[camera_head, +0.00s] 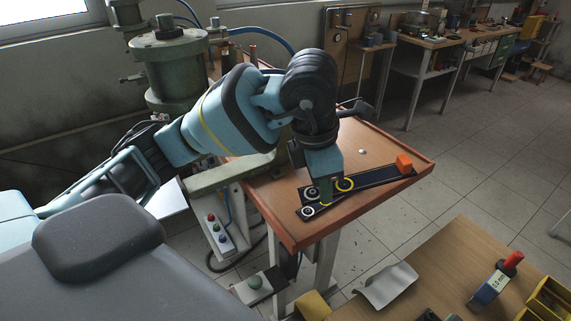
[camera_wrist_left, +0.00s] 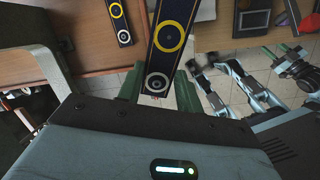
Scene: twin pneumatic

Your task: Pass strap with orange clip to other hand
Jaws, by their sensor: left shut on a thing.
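The strap with the orange clip is a long dark band (camera_head: 376,177) with a yellow ring and a pale ring near one end. Its orange clip (camera_head: 404,163) is at the far right end. My left gripper (camera_head: 326,197) is shut on the ringed end, over the small table. In the left wrist view the held strap (camera_wrist_left: 164,60) lies between the green fingers (camera_wrist_left: 157,93); its clip is out of that picture. What looks like my right gripper (camera_wrist_left: 287,62) shows small at the right there, its jaws unclear. It is apart from the strap.
A second dark ringed strap (camera_head: 316,207) lies on the small wooden table (camera_head: 285,230), close beside the held one. A small white piece (camera_head: 362,152) lies behind.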

